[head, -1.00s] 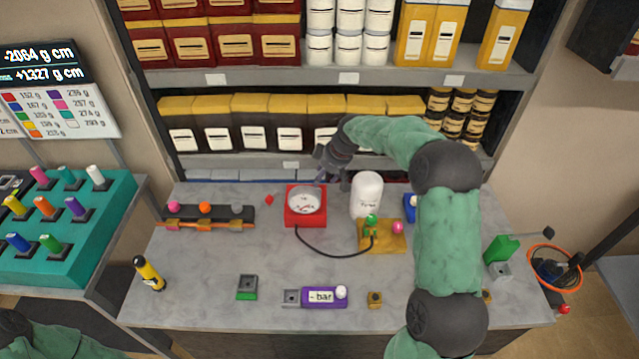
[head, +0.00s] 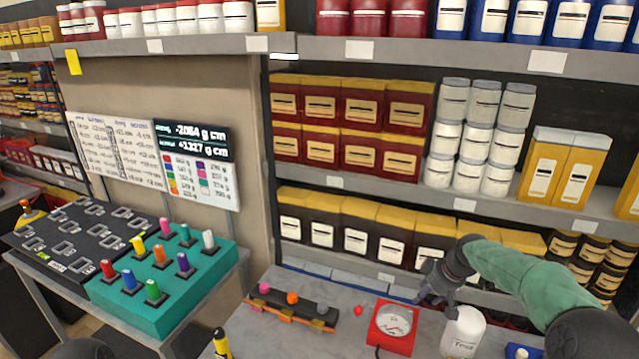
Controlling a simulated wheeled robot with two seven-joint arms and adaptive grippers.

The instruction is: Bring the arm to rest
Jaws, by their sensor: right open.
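My right arm comes in from the right in the head view, its green sleeve running to a dark wrist. My right gripper (head: 430,294) is open and appears empty. It is above the back of the grey bench, just behind and right of the red gauge box (head: 393,328) and left of the white bottle (head: 463,333). I cannot tell whether it touches either. My left gripper is out of view; only a dark rounded part of my left arm shows at the bottom edge.
A rail with coloured knobs (head: 292,305) lies left of the gauge. A teal block with coloured pegs (head: 165,285) and a dark panel (head: 75,238) stand on a side table at left. Shelves of boxes and tins (head: 350,180) rise behind the bench. A yellow bottle (head: 221,344) stands at the bottom.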

